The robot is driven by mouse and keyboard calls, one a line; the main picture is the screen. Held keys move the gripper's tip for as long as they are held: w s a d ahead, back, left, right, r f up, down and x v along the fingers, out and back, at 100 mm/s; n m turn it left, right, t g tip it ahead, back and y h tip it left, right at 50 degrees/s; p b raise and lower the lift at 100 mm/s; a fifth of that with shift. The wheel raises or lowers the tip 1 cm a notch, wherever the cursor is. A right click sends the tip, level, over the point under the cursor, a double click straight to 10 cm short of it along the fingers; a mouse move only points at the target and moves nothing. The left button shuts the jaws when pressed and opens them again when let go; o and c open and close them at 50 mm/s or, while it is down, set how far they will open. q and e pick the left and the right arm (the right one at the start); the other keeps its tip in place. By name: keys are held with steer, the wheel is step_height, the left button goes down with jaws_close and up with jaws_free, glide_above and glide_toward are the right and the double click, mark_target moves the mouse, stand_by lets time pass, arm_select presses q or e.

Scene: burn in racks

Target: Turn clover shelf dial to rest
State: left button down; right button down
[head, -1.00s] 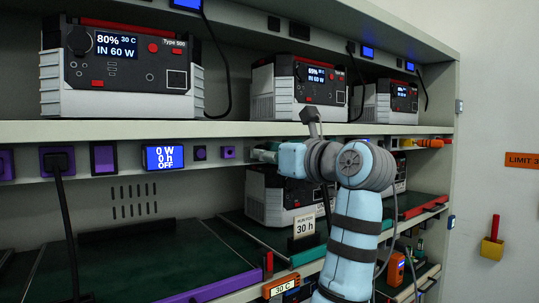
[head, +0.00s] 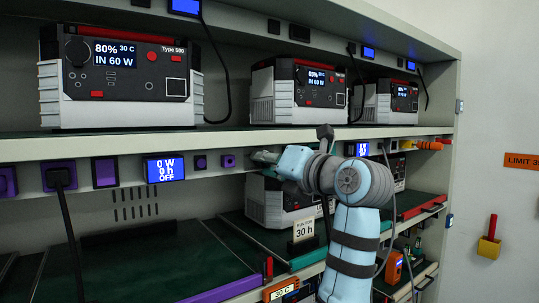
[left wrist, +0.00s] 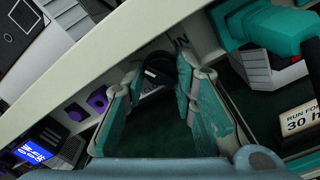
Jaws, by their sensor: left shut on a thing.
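My left gripper (head: 262,157) is at the control strip under the upper shelf, just right of two small purple controls. In the left wrist view, its two teal fingers (left wrist: 163,72) point at the strip, with a dark rounded knob (left wrist: 158,73) between their tips. The fingers are closed on this knob, which looks like the clover shelf dial. In the head view the gripper covers the dial. A blue display (head: 356,149) shows partly behind my arm; its text is too small to read. My right gripper is not in view.
A purple-framed section's display (head: 165,168) reads 0 W, 0 h, OFF. Power units stand on the upper shelf, one (head: 120,75) at left. Another unit (head: 265,200) stands below, behind a "30 h" card (head: 303,229). Black cables hang near my arm.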

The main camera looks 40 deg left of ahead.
arm_select(q)
steer(key=m+p, duration=0.2)
steer(key=m, duration=0.3)
steer(key=shift+p, duration=0.4)
steer(key=c, duration=1.3)
jaws_free()
steer(key=shift+r, duration=0.1)
